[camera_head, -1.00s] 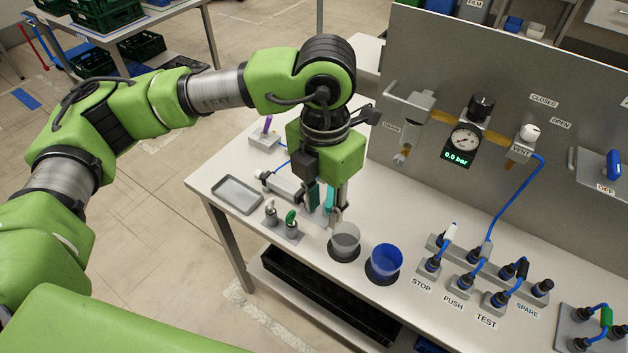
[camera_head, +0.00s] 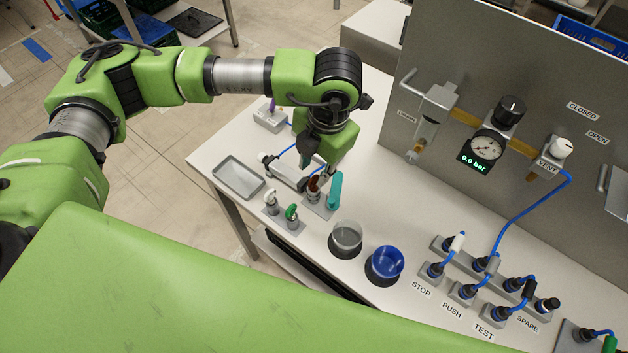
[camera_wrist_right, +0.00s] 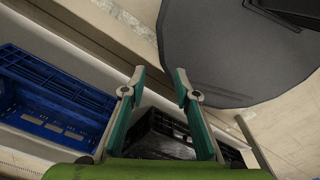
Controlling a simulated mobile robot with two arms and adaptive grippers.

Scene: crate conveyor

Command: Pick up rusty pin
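My left gripper (camera_head: 316,168) points down just above the brown pin. Its fingers look apart, with nothing seen between them; the wrist partly hides them. A white-topped pin (camera_head: 270,196) and a green-topped pin (camera_head: 291,212) stand in grey blocks nearer the front. My right gripper (camera_wrist_right: 159,76) shows in the right wrist view, open and empty, away from the bench top.
A grey tray (camera_head: 238,178) lies left of the pins. A clear cup (camera_head: 346,236) and a blue cup (camera_head: 386,262) stand to the right. A grey panel with a gauge (camera_head: 487,147) rises behind. Blue (camera_wrist_right: 50,95) and black crates (camera_wrist_right: 165,130) lie below my right gripper.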

